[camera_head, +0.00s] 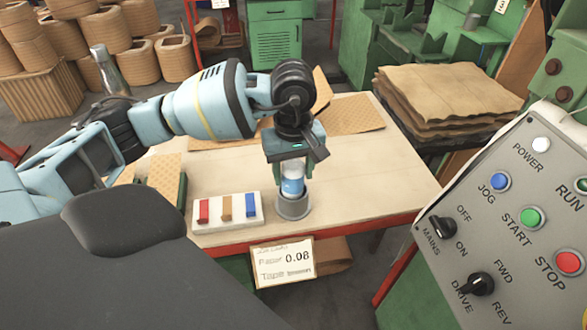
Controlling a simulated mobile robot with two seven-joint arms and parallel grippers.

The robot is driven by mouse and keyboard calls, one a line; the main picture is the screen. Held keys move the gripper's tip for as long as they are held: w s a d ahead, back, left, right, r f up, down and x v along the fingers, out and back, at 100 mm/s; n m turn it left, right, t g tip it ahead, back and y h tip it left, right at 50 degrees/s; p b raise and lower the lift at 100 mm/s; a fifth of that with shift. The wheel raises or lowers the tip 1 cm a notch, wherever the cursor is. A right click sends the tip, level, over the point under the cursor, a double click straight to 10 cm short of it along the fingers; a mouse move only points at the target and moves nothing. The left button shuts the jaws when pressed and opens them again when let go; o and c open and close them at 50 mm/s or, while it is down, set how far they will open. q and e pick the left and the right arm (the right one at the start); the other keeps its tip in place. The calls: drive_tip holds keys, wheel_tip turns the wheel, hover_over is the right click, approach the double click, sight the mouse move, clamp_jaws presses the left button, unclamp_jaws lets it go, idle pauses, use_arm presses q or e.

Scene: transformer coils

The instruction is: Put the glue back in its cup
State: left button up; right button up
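The glue (292,180) is a small upright bottle with a clear-white upper part and a blue band. It stands at the front middle of the table. Its lower end meets the mouth of the grey round cup (293,208); how deep it sits inside is hard to tell. My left gripper (293,164) comes down from above with its fingers around the bottle's upper part, and it looks shut on it. The gripper hides the bottle's top. My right gripper is out of view.
A white tray (227,224) with red, tan and blue blocks stands just left of the cup. The table (370,185) is bare to the right. A control panel (510,240) fills the right side. A paper sign (284,263) hangs on the front edge.

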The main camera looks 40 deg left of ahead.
use_arm(q)
drive_tip(key=o, duration=0.3)
drive_tip(key=shift+o, duration=0.2)
wheel_tip(320, 180, up, 8)
drive_tip(key=shift+f, duration=0.1)
idle(1.2)
